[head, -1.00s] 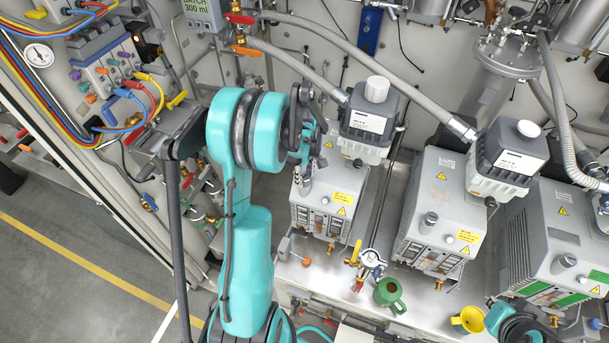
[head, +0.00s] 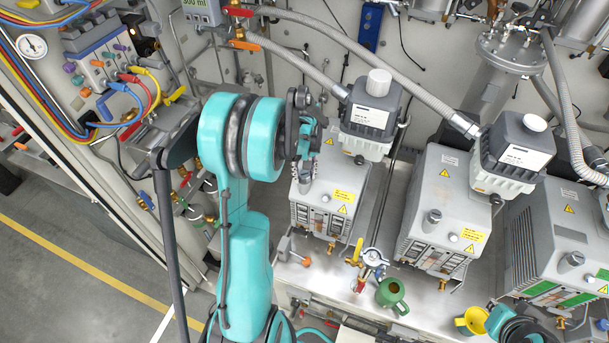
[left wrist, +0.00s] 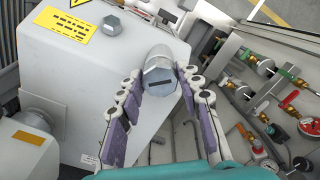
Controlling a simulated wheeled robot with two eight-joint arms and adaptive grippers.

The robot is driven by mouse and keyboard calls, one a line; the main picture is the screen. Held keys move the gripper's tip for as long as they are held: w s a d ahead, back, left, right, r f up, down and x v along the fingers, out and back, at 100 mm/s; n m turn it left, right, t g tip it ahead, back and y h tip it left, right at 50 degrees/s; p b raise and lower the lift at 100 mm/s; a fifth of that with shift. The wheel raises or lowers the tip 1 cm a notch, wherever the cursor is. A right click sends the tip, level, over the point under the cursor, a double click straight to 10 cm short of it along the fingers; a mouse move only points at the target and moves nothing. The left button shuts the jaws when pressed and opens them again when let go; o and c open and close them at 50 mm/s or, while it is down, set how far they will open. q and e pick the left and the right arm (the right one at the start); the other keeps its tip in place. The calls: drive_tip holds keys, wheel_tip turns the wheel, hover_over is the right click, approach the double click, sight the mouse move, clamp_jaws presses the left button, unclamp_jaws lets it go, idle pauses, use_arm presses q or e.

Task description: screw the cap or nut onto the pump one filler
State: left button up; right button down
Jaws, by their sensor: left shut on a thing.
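Pump one (head: 340,205) is the leftmost grey pump on the bench. Its filler cap (left wrist: 159,77) is a metal cylinder with a hexagonal, slotted end, seen in the left wrist view on the pump's light grey housing (left wrist: 90,85). My left gripper (left wrist: 160,84) is shut on the cap, with one purple-padded finger on each side. In the head view the left gripper (head: 305,172) is at the pump's top left, and the fingers partly cover the cap. The thread under the cap is hidden.
Two more pumps (head: 445,205) (head: 550,235) stand to the right. A green jug (head: 392,295) and a yellow cup (head: 471,321) are at the front. Grey hoses (head: 310,70) run above. A valve panel (left wrist: 270,105) is close to the right finger in the wrist view.

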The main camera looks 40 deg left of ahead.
use_arm(q)
drive_tip(key=m+b, duration=0.1)
drive_tip(key=m, duration=0.4)
drive_tip(key=shift+f+b, duration=0.1)
drive_tip(key=shift+b, duration=0.3)
drive_tip(key=m+b, duration=0.1)
drive_tip(key=m, duration=0.3)
drive_tip(key=shift+m, duration=0.4)
drive_tip(key=m+b, duration=0.1)
drive_tip(key=m, duration=0.5)
drive_tip(key=shift+b, duration=0.3)
drive_tip(key=m, duration=0.5)
drive_tip(key=shift+b, duration=0.4)
drive_tip(key=o, duration=1.3)
drive_tip(key=shift+o, duration=0.2)
wheel_tip(320, 180, up, 5)
drive_tip(key=p, duration=0.3)
drive_tip(key=shift+c, duration=0.2)
